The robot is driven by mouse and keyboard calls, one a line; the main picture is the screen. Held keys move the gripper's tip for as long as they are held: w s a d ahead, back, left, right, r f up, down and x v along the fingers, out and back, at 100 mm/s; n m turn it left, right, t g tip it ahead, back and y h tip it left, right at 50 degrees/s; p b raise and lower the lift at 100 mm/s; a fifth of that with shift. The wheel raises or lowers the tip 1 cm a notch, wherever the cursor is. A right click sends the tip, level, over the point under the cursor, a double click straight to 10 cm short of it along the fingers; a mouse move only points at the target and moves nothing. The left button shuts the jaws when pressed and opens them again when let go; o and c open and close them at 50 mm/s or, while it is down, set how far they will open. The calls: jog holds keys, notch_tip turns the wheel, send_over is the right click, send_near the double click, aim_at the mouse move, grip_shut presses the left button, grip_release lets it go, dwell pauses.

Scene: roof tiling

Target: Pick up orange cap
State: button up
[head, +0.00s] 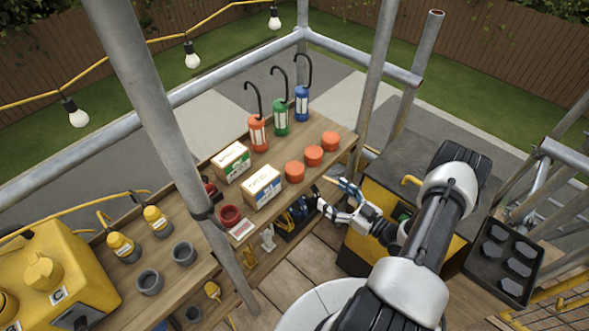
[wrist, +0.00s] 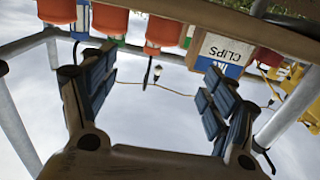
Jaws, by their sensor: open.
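Three round orange caps stand in a row at the right end of the wooden shelf (head: 270,215) in the head view: a near one (head: 294,172), a middle one (head: 313,156) and a far one (head: 330,141). In the wrist view, which looks upside down, orange caps show along the top, one at the far left (wrist: 57,10), one beside it (wrist: 110,19) and one further right (wrist: 164,31). My gripper (head: 331,194) is just off the shelf's front edge, near the caps and apart from them. Its fingers (wrist: 157,92) are spread wide with nothing between them.
A CLIPS box (wrist: 222,50) and another small box (head: 230,162) stand left of the caps. Red (head: 257,133), green (head: 281,118) and blue (head: 302,103) hooked bottles stand behind. A red cup (head: 230,215) is further left. A scaffold pole (head: 375,75) rises near the right end.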

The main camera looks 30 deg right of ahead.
jog(key=b, duration=0.2)
send_near(294, 169)
jog(key=w, duration=0.3)
jog(key=w+f, duration=0.1)
jog(key=w, duration=0.1)
jog(key=shift+w+a, duration=0.25)
jog(key=shift+a, duration=0.15)
jog(key=x, duration=0.2)
jog(key=b+x, duration=0.1)
jog(key=x, duration=0.1)
jog(key=shift+a+f, duration=0.25)
jog(key=shift+w+a, duration=0.1)
jog(key=shift+w, duration=0.4)
jog(key=shift+r, duration=0.1)
jog(key=shift+c, duration=0.4)
jog(key=c, duration=1)
jog(key=shift+c, duration=0.3)
